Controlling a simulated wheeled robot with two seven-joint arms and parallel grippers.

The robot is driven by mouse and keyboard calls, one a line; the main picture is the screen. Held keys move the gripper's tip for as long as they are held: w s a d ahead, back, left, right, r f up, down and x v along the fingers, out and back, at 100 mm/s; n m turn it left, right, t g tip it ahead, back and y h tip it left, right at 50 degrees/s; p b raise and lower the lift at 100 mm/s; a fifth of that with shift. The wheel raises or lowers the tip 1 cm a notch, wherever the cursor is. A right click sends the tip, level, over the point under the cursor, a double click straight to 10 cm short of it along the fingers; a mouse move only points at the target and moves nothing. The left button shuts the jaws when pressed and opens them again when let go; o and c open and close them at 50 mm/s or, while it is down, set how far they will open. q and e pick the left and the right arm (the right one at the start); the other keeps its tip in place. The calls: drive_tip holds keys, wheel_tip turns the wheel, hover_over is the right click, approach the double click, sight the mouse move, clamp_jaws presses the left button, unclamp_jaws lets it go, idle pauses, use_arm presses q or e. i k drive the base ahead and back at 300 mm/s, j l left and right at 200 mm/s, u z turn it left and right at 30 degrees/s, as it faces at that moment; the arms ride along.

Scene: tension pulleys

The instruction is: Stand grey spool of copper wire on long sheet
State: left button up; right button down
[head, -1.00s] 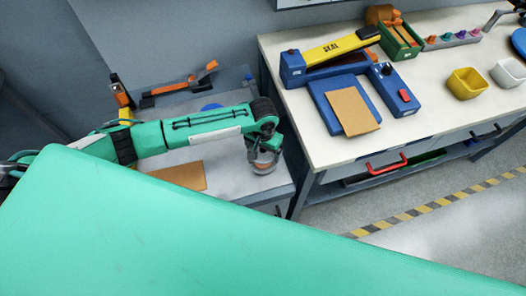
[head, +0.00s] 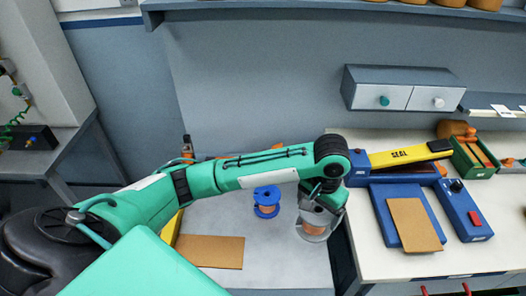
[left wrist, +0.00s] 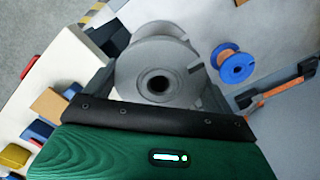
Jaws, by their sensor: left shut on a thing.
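The grey spool of copper wire (head: 314,228) is in my left gripper (head: 322,196), near the right edge of the low grey table. In the left wrist view the grey spool (left wrist: 160,72) sits between the fingers with its round flange facing the camera. My left gripper is shut on it. Two tan sheets show: one sheet (head: 210,251) lies on the grey table to the left of the spool, and another sheet (head: 415,224) lies on a blue box at right. I cannot tell for sure which is the long one. My right gripper is out of view.
A blue spool with copper wire (head: 266,202) stands on the grey table behind the left sheet; the left wrist view shows it too (left wrist: 235,66). A white bench (head: 375,262) adjoins at right, holding a yellow-handled sealer (head: 410,154). Grey table surface between sheet and gripper is clear.

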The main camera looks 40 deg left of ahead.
sight(225, 251)
drive_tip(key=k+j, duration=0.15)
drive_tip(key=j, duration=0.25)
drive_tip(key=k+j, duration=0.15)
drive_tip(key=j, duration=0.25)
drive_tip(key=k+j, duration=0.15)
drive_tip(key=j, duration=0.25)
